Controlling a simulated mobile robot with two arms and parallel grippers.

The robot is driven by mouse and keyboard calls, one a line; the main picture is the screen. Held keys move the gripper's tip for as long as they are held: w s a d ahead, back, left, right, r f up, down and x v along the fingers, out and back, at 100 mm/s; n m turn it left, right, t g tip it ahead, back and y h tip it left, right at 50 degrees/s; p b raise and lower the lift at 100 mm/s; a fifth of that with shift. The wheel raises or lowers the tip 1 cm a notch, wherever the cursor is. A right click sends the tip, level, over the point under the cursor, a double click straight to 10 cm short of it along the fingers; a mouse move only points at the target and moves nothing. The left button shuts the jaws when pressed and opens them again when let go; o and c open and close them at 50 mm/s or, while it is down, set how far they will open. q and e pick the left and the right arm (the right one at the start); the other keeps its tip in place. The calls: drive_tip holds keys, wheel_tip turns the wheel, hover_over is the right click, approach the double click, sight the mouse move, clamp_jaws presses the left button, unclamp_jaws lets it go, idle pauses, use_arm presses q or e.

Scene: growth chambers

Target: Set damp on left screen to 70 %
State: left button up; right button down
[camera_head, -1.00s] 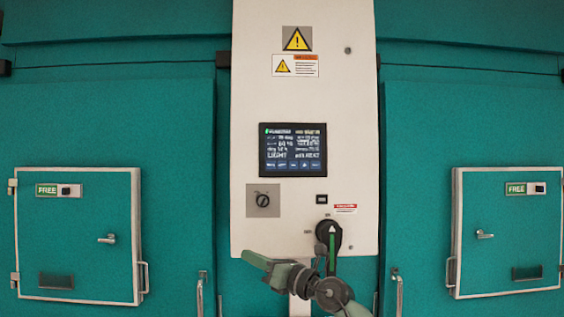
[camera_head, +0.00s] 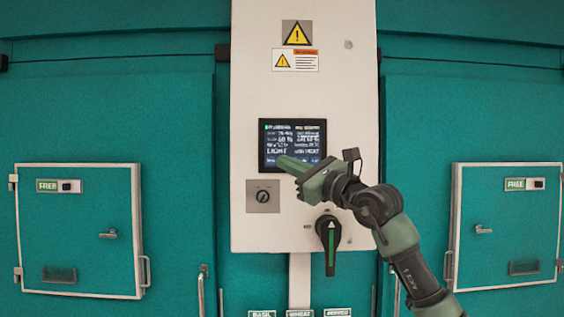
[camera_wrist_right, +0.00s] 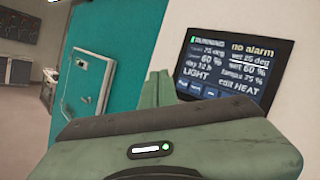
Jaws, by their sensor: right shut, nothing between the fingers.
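A dark screen (camera_head: 292,135) with white text is set in the white panel in the head view. It also shows in the right wrist view (camera_wrist_right: 225,50), with "RUNNING", "no alarm", "LIGHT" and "edit HEAT" legible. One line there seems to read "set 60 %", with an underlined set line in degrees above it. Small blue buttons (camera_wrist_right: 196,88) run along the screen's lower edge. My right gripper (camera_head: 284,164) is shut and empty, its fingertips over the screen's lower edge. I cannot tell whether they touch it. The fingers hide part of the button row. My left gripper is not in view.
Below the screen are a small rotary switch (camera_head: 263,197) and a large black handle with a green stripe (camera_head: 331,235). Teal chamber walls with small doors, left (camera_head: 78,230) and right (camera_head: 508,225), flank the white panel (camera_head: 303,95).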

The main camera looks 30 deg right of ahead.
sight(293, 146)
drive_tip(key=w+d+p, duration=0.4)
drive_tip(key=w+p, duration=0.1)
drive_tip(key=w, duration=0.2)
drive_tip(key=shift+w+d, duration=0.2)
drive_tip(key=shift+d, duration=0.05)
drive_tip(key=shift+w, duration=0.1)
idle(1.9)
drive_tip(key=shift+w+d+p, duration=0.2)
drive_tip(key=shift+w+p, duration=0.05)
drive_tip(key=shift+p, duration=0.15)
drive_tip(key=shift+w+d, duration=0.15)
drive_tip(key=shift+w, duration=0.1)
idle(0.5)
drive_tip(key=shift+s, duration=0.1)
drive_tip(key=shift+s+a, duration=0.35)
drive_tip(key=shift+s, duration=0.2)
